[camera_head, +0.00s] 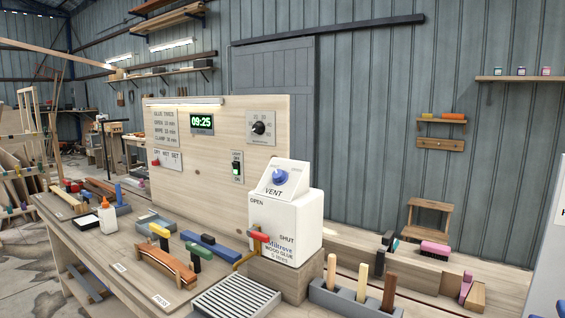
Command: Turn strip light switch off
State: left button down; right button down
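A small pale plate with a dark switch (237,168) is on the upright wooden panel (205,170), below the round dial and left of the white glue box. It looks like the strip light switch, but its lettering is too small to read and I cannot tell its position. A thin, pale strip light (185,101) runs along the panel's top edge and looks bright. Neither of my grippers is in view, and nothing touches the switch.
A white glue box (287,225) with a blue vent knob and red-tipped lever stands right of the switch. A green clock (202,122), dial plate (261,128) and red-button plate (166,160) share the panel. Clamps, a glue bottle (107,216) and a slatted rack (237,299) crowd the bench.

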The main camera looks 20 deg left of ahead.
aim_at(235, 165)
jog(key=i+j+z, duration=0.15)
jog(key=j+z, duration=0.3)
jog(key=j, duration=0.65)
jog(key=j+z, duration=0.5)
jog(key=j, duration=0.6)
jog(key=k+j, duration=0.1)
jog(key=j, duration=0.6)
jog(key=k+j, duration=0.1)
jog(key=j, duration=0.55)
